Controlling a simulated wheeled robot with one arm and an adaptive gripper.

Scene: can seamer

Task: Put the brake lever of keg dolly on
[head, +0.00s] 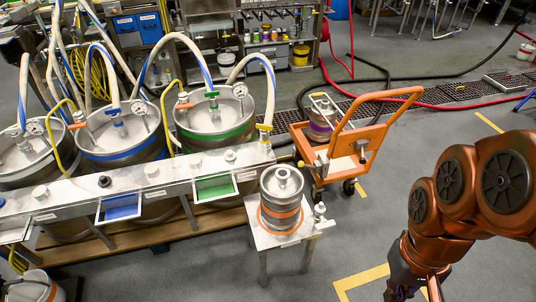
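The keg dolly (373,138) is an orange wheeled cart with a tall push handle, right of centre in the head view. A small metal keg with a purple band (322,118) stands on it. A dark caster (349,187) shows under its near right corner. The brake lever is too small to make out, so I cannot tell its position. My gripper (402,291) is low at the right, pointing down, well apart from the dolly. Its fingertips are dark and partly cut off by the bottom edge, so its opening is unclear.
A small metal table (257,235) with an orange-banded keg (282,200) stands left of the dolly. Large hosed kegs (215,118) line a steel bench at left. A red hose (440,106) and floor grate lie behind the dolly. Grey floor between dolly and arm is clear.

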